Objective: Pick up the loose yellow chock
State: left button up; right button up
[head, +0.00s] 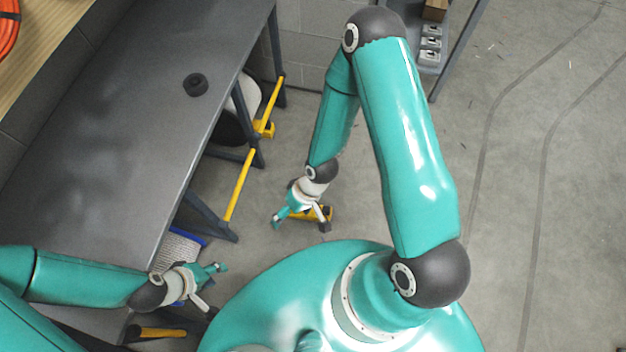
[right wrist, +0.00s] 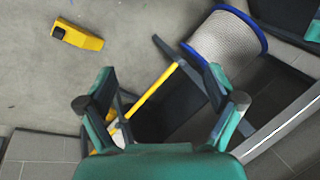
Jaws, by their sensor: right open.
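A yellow chock (head: 326,211) with a dark end lies on the grey floor, partly hidden behind my right gripper in the head view. It shows whole at the upper left of the right wrist view (right wrist: 80,37), apart from the fingers. My right gripper (head: 300,224) is open and empty; its two fingers stand wide apart in the right wrist view (right wrist: 168,108). My left gripper (head: 211,286) hangs at the lower left beside the bench, its fingers spread and nothing between them.
A long grey bench (head: 110,140) fills the left, with a black ring (head: 195,85) on top. Yellow bars (head: 239,186) run along its legs. A blue-rimmed reel (right wrist: 228,45) stands near the bench. A shelf (head: 436,50) stands at the back. Floor on the right is clear.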

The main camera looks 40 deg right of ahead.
jog(key=w+d+f+n+g+b, duration=0.15)
jog(key=f+b, duration=0.35)
jog(key=f, duration=0.5)
jog(key=w+d+f+n+t+b, duration=0.1)
jog(key=w+d+f+n+b, duration=0.3)
jog(key=f, duration=0.6)
jog(key=n+h+b, duration=0.4)
jog(key=h+b, duration=0.1)
jog(key=b, duration=0.4)
send_near(314, 211)
jog(key=f+b, duration=0.4)
jog(key=f, duration=0.1)
jog(key=shift+d+f, duration=0.2)
jog(key=shift+f+b, duration=2.05)
jog(key=shift+f, duration=0.85)
jog(key=shift+r, duration=0.1)
jog(key=c, duration=1.6)
jog(key=shift+r, duration=0.1)
